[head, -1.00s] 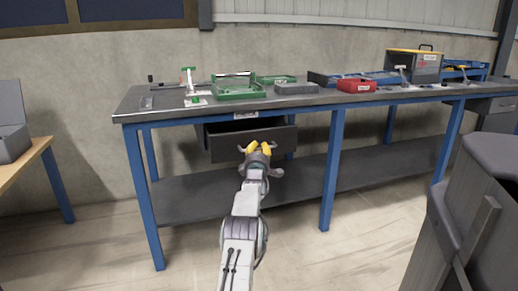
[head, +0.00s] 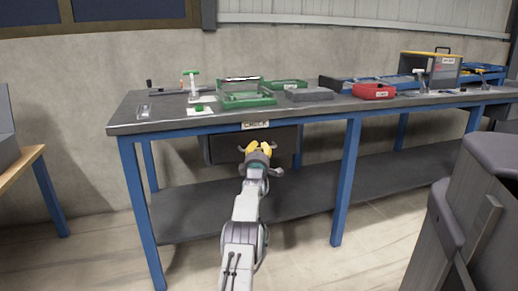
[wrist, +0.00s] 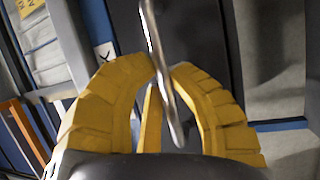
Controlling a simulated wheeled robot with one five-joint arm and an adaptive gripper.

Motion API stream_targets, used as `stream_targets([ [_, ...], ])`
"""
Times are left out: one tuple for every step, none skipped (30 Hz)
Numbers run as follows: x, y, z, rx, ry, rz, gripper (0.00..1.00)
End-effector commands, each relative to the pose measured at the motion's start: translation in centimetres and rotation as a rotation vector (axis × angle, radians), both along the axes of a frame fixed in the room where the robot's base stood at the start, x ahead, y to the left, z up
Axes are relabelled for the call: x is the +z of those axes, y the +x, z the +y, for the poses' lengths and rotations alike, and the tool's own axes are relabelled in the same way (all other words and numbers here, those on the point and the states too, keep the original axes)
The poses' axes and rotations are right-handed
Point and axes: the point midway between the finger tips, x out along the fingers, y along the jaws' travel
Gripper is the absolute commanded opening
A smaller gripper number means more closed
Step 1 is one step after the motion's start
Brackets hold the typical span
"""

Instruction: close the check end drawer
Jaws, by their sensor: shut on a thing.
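The check end drawer (head: 286,141) is a dark grey drawer under the left part of the workbench, below a small white label (head: 256,125). Its front sits close under the bench's blue rail, and its inside is not seen. I cannot tell whether it is fully flush. My gripper (head: 258,147) is at the drawer front, its yellow fingers partly covering it. In the wrist view, the yellow fingers (wrist: 166,72) are shut on the thin metal drawer handle (wrist: 152,35), which runs between them.
The workbench (head: 160,127) has blue legs (head: 345,185) and a lower shelf (head: 190,215). Green trays (head: 248,100), a red bin (head: 373,91) and other items stand on top. A dark grey object (head: 470,220) stands close at right, a wooden table (head: 22,160) at left.

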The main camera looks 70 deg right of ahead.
Motion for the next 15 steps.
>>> stream_targets([
  [-0.10,0.44,0.10,0.006,0.003,-0.001,0.00],
  [-0.10,0.45,0.10,0.006,0.003,-0.001,0.00],
  [-0.10,0.46,0.11,0.006,0.003,-0.001,0.00],
  [-0.10,0.47,0.11,0.007,0.003,-0.001,0.00],
  [-0.10,0.48,0.11,0.007,0.003,-0.001,0.00],
  [-0.10,0.49,0.11,0.007,0.003,-0.001,0.00],
  [-0.10,0.50,0.11,0.007,0.003,-0.001,0.00],
  [-0.10,0.50,0.11,0.007,0.003,-0.001,0.00],
  [-0.10,0.51,0.12,0.007,0.003,-0.001,0.17],
  [-0.10,0.51,0.12,0.007,0.003,-0.001,0.20],
  [-0.10,0.49,0.11,0.007,0.003,-0.001,0.23],
  [-0.10,0.45,0.10,0.005,0.003,0.000,0.26],
  [-0.09,0.41,0.09,0.005,0.003,0.000,0.29],
  [-0.08,0.37,0.08,0.004,0.002,-0.001,0.31],
  [-0.07,0.33,0.07,0.004,0.002,-0.001,0.35],
])
